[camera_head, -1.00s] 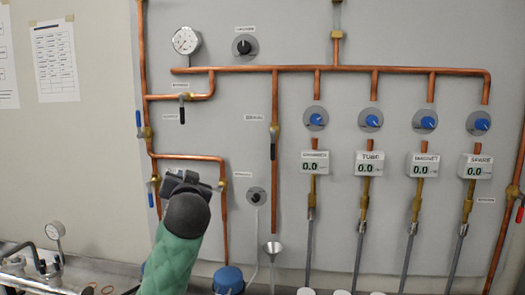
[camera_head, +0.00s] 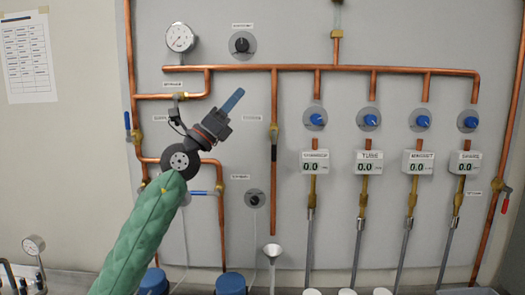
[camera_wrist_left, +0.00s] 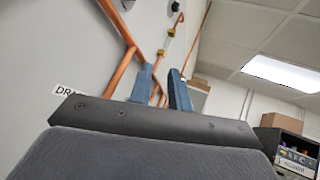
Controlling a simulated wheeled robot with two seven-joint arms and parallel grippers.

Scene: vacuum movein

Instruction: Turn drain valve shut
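The drain valve (camera_head: 274,132) is a brass fitting on the vertical copper pipe at the middle of the wall panel, above a funnel (camera_head: 272,250). Its dark lever (camera_head: 274,153) hangs down along the pipe. My left gripper (camera_head: 233,100) is to the left of the valve and a little above it, with blue fingers pointing up and right, clear of the lever. In the left wrist view its two fingers (camera_wrist_left: 162,88) stand apart with nothing held between them. A label reading "DRA" (camera_wrist_left: 68,91) shows left of them, partly cut off. My right gripper is out of view.
A pressure gauge (camera_head: 180,38) and black knob (camera_head: 242,42) are above. A horizontal blue lever (camera_head: 200,193) lies below my gripper. Blue knobs (camera_head: 317,118) and digital readouts (camera_head: 315,162) line the right. A red-handled valve (camera_head: 505,203) is at the far right.

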